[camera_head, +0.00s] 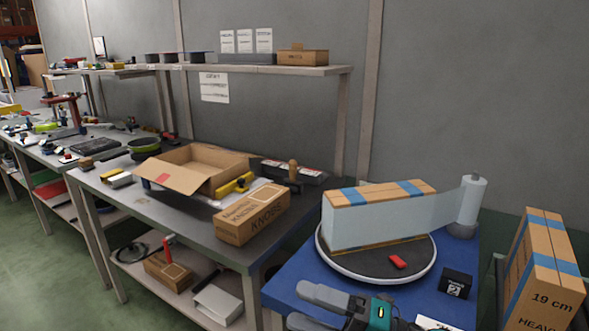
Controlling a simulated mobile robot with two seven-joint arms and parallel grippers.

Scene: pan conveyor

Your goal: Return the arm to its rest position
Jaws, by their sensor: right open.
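My right gripper (302,305) is at the bottom of the head view, over the front edge of the blue table (288,273). Its two grey fingers point left and are apart, with nothing seen between them. The gripper is in front of the round turntable (343,270) and clear of the box on it. That cardboard box (375,193) has blue tape and a translucent film across its front side. My left gripper is not in view.
A taped box (543,270) is at far right. A KNOBS box (252,213) sits on the grey bench.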

